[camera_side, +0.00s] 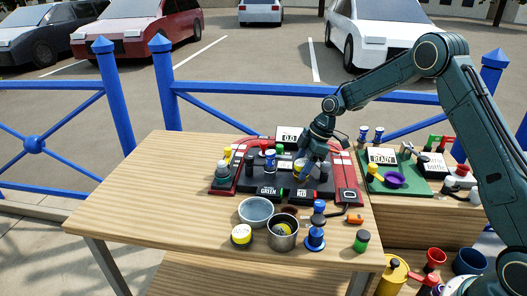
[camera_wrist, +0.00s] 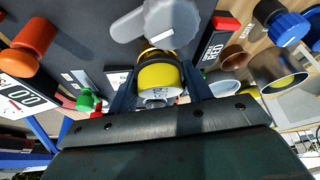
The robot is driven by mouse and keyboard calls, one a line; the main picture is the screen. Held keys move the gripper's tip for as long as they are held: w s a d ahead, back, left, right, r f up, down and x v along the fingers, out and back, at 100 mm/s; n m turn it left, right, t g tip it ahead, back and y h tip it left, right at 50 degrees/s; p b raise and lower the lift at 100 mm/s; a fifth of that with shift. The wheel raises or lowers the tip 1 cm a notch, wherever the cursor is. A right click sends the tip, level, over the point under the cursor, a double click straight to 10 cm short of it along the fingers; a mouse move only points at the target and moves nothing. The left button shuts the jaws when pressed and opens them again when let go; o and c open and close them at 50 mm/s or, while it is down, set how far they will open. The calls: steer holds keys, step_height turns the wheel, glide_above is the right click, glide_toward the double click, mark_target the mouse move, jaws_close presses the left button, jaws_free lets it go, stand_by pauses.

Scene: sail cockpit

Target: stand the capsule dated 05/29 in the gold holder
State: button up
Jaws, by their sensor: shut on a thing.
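My gripper (camera_side: 308,174) is low over the middle of the dark console. In the wrist view its fingers (camera_wrist: 160,88) are shut on a yellow capsule (camera_wrist: 158,76), with one finger on each side. The capsule has a pale printed end facing the camera; I cannot read a date on it. In the side view the fingers and the console parts partly hide it. I cannot tell whether it is clear of the console or resting in something. I cannot pick out the gold holder for certain in either view.
The red-sided console (camera_side: 222,184) fills the table's back right. The table's left is clear.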

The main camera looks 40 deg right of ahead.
steer(key=shift+f, duration=0.5)
steer(key=o, duration=0.7)
steer(key=v, duration=1.1)
stand_by(1.0)
stand_by(0.5)
